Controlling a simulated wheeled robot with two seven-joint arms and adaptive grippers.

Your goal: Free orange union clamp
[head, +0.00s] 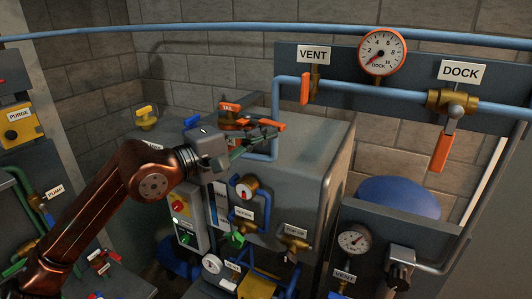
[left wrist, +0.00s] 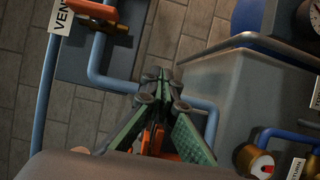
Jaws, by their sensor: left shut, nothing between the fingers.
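My left gripper (head: 268,135) reaches in from the left over the top of the grey cabinet, its green-padded fingers shut with nothing between the tips. In the left wrist view its tips (left wrist: 158,86) meet. Orange clamp parts (head: 229,107), by a tag reading TAIL, sit on a brass fitting just behind the gripper. An orange piece (left wrist: 158,142) shows between and below the finger links in the left wrist view, partly hidden by them. I cannot tell whether the fingers touch it or whether the clamp is open. My right gripper is not in view.
A blue pipe (head: 276,105) bends down beside the fingers. Orange valve handles hang under VENT (head: 306,88) and DOCK (head: 440,152) on the back panel. The grey cabinet (head: 318,150) has gauges and valves on its front. Its top right is clear.

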